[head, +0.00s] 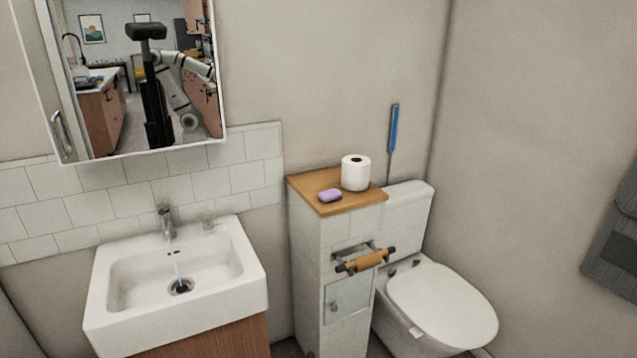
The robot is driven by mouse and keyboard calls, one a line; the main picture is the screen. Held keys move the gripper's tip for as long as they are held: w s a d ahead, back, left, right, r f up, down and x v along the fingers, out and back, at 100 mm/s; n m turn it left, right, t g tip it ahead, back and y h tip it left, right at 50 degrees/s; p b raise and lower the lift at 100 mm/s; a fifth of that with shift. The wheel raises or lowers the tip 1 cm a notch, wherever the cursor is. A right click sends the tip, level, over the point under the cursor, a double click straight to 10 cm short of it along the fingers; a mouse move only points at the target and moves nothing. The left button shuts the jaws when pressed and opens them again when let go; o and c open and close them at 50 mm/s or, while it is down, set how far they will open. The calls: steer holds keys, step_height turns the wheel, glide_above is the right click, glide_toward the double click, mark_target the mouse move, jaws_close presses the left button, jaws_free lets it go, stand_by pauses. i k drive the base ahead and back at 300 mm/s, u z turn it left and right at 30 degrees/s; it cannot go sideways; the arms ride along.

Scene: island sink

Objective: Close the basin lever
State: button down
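The basin (253,285) is a white rectangular sink at the lower left. A small metal faucet (168,225) stands at its back edge, with a short lever (163,208) on top. A thin pale stream of water (176,264) runs from the spout toward the dark drain (180,287). The lever is small here, and its exact tilt is hard to tell. My gripper does not show directly. My arm appears only as a reflection in the mirror, where its gripper end cannot be made out.
A mirror cabinet (215,146) hangs above the basin. To the right stands a tiled pillar (307,260) with a wooden top (305,182), a purple soap (330,195) and a paper roll (356,173). A toilet (440,305) is farther right. Space above the basin is clear.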

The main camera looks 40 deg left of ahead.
mark_target(161, 208)
steer(key=u, duration=0.05)
steer(key=i, duration=1.8)
steer(key=u, duration=3.5)
steer(key=i, duration=1)
steer(key=z, duration=0.1)
